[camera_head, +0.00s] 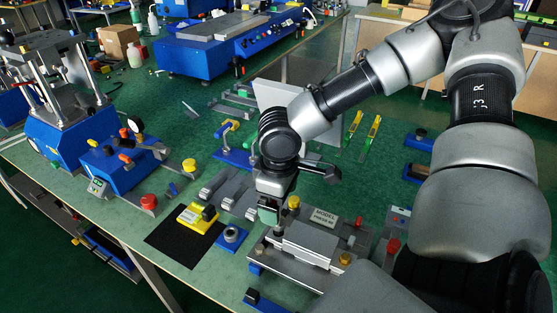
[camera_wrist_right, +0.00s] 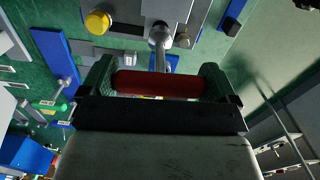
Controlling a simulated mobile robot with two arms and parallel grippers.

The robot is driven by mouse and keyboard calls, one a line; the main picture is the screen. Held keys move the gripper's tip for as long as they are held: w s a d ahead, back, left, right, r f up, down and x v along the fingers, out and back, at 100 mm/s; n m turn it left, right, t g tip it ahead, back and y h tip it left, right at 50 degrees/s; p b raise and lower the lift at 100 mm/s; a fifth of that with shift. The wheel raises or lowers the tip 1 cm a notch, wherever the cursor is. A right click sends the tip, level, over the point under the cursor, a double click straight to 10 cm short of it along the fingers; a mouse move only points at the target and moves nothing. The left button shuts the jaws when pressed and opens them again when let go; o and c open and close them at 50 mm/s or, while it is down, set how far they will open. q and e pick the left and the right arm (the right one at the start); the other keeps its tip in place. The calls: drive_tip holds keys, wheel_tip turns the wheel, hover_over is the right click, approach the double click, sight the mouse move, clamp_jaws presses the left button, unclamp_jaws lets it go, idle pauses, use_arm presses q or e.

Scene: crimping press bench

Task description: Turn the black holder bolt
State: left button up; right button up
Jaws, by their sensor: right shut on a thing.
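My right gripper (camera_head: 269,215) reaches down over the front-left part of the grey fixture with the "MODEL" label (camera_head: 325,217). In the wrist view my right gripper (camera_wrist_right: 157,85) is shut on a red handle (camera_wrist_right: 157,84), which lies across between the two fingers. A metal shank (camera_wrist_right: 161,55) runs from the handle to a rounded head over the fixture plate (camera_wrist_right: 170,10). I cannot tell whether that head touches a bolt. I cannot pick out the black holder bolt for certain; the gripper and tool may hide it. My left gripper is not in view.
A yellow block (camera_head: 195,219) on a black mat (camera_head: 165,244) lies to the left. Blue presses stand farther left.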

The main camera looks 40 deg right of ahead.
drive_tip(key=shift+f+b, duration=0.8)
drive_tip(key=shift+f, duration=0.3)
drive_tip(key=m+b, duration=0.1)
drive_tip(key=m, duration=0.4)
drive_tip(key=m+b, duration=0.1)
drive_tip(key=m, duration=0.4)
drive_tip(key=shift+f+m+b, duration=0.1)
drive_tip(key=shift+m+b, duration=0.2)
drive_tip(key=shift+b, duration=0.1)
drive_tip(key=m+b, duration=0.1)
drive_tip(key=m, duration=0.4)
drive_tip(key=m+b, duration=0.1)
drive_tip(key=m, duration=0.4)
drive_tip(key=shift+m+b, duration=0.3)
drive_tip(key=shift+b, duration=0.05)
